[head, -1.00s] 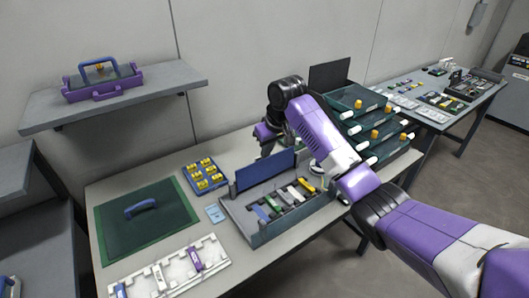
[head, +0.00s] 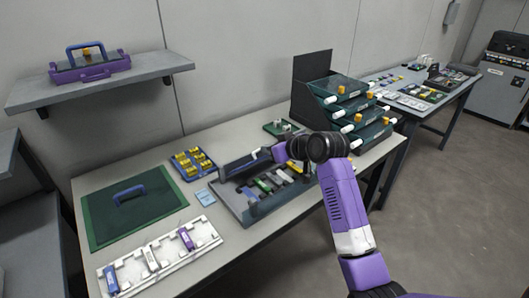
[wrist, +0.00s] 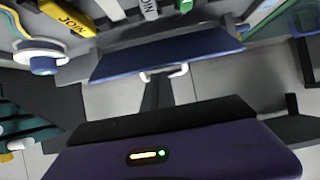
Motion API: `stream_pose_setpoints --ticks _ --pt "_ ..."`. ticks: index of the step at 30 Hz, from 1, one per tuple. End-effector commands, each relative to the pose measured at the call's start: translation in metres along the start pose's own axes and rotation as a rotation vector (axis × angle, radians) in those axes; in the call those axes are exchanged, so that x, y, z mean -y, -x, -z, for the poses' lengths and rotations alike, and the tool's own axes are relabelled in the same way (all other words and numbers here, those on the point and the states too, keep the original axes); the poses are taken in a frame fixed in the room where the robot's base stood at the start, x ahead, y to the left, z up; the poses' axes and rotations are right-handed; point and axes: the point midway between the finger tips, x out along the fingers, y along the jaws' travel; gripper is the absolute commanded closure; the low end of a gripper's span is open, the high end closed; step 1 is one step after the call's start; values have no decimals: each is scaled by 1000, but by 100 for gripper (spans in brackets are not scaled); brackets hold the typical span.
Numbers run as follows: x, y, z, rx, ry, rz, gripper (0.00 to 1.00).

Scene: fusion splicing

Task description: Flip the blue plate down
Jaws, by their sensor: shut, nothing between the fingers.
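The blue plate (head: 238,165) is at the back edge of the grey tray (head: 252,212), partly hidden by my gripper and arm. It looks lower and more tilted than upright; its exact angle is hard to tell. In the wrist view the blue plate (wrist: 165,56) spans the middle as a wide band. My gripper (head: 278,152) is shut and empty at the plate's right end in the head view. In the wrist view its pale fingertips (wrist: 163,74) are close to the plate's edge; I cannot tell whether they touch.
Several coloured sticks (head: 270,183) lie in the tray. Stacked green drawers (head: 350,110) stand at its right. A blue rack of yellow parts (head: 193,163), a green mat (head: 105,225) and a white fixture (head: 135,270) lie to the left.

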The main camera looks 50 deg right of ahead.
Motion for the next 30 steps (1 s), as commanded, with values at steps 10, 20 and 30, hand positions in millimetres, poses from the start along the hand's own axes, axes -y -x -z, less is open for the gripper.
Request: stream_pose_setpoints --ticks 10,20,30 --pt "1 6 -35 -259 0 2 100" --pt "1 7 -50 -249 -1 4 100" --pt "2 6 -57 -243 -2 7 100"
